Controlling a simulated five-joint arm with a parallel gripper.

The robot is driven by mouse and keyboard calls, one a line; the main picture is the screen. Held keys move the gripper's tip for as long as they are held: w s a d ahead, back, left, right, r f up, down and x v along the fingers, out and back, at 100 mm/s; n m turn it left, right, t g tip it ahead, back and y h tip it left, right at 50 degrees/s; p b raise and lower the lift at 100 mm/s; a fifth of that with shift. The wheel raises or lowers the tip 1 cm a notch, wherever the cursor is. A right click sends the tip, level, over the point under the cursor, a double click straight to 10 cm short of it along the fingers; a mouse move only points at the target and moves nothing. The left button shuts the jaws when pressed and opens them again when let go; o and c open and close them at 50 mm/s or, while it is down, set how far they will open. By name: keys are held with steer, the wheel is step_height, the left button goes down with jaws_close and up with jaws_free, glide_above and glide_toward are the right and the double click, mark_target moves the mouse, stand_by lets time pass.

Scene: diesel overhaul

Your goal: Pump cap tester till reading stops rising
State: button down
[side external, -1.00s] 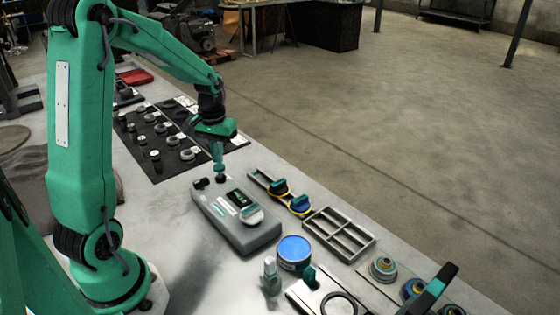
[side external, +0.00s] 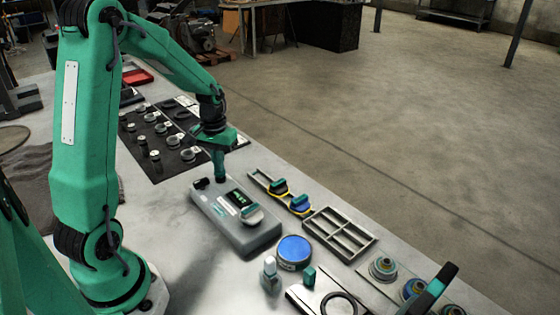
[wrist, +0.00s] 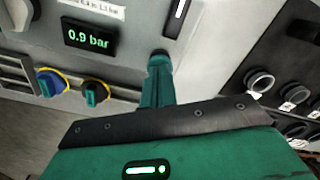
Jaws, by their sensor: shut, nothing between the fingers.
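The grey cap tester (side external: 240,226) lies on the bench. Its display (side external: 238,197) is lit green, and in the wrist view the display (wrist: 88,36) reads 0.9 bar. A round cap-like part (side external: 252,215) with a teal grip sits on the tester's near end. My gripper (side external: 220,177) is shut and points down at the tester's far end, over the black pump knob. The knob is hidden under the fingertips, so I cannot tell how far it is pressed. In the wrist view my shut fingers (wrist: 158,62) meet the tester's top.
A black fitting (side external: 201,184) stands on the tester's far left corner. A rack with blue and black knobs (side external: 300,204), an empty divided tray (side external: 338,234) and a blue-topped tin (side external: 294,251) lie right and in front. A dark mat (side external: 165,145) of small parts lies behind.

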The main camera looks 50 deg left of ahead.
steer(key=shift+f, duration=0.3)
steer(key=shift+r, duration=1.9)
steer(key=shift+f, duration=0.3)
steer(key=shift+f, duration=0.35)
